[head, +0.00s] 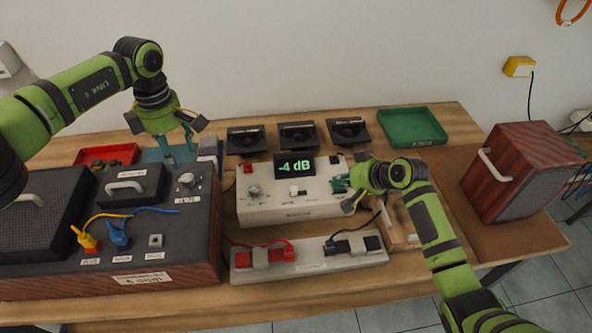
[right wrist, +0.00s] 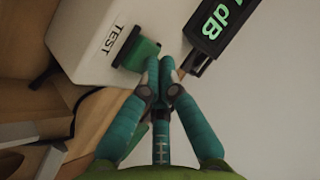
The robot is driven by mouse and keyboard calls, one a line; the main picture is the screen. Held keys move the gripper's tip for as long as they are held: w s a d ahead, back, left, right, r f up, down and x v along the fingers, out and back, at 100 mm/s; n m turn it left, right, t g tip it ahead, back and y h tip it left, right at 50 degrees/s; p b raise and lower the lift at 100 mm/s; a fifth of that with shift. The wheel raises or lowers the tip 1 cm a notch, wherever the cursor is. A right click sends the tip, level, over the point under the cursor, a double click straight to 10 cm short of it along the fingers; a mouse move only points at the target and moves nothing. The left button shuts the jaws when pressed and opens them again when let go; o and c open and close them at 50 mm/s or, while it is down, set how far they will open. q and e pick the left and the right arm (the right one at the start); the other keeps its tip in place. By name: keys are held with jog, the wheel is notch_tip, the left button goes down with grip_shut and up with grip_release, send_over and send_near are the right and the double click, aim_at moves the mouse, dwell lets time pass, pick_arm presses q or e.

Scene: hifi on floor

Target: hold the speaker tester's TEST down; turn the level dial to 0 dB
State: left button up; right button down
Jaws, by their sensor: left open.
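The speaker tester (head: 290,208) is a pale box whose raised display (head: 294,166) reads "-4 dB". In the right wrist view its green TEST button (right wrist: 137,50) sits by the TEST label. My right gripper (right wrist: 165,66) is shut, its fingertips together beside the button's edge; whether they press it I cannot tell. The tester has a round knob (head: 254,191). Another round silver knob (head: 187,180) is on the dark wood-sided unit (head: 190,235). Which is the level dial I cannot read. My left gripper (head: 180,158) is open, pointing down just above and behind the dark unit's knob, apparently empty.
Several black speaker drivers (head: 298,136) stand behind the tester. A green tray (head: 411,127) is at back right and a wooden speaker (head: 520,172) at far right. A strip with red and black clips (head: 310,258) lies in front. Yellow and blue plugs (head: 88,238) are on the dark unit.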

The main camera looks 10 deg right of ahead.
aim_at(187, 177)
dwell(0.8)
pick_arm(q)
notch_tip(187, 177, up, 3)
jog(key=n, duration=2.5)
jog(key=shift+r+n, duration=0.2)
jog(key=shift+n, duration=0.2)
notch_tip(187, 177, down, 12)
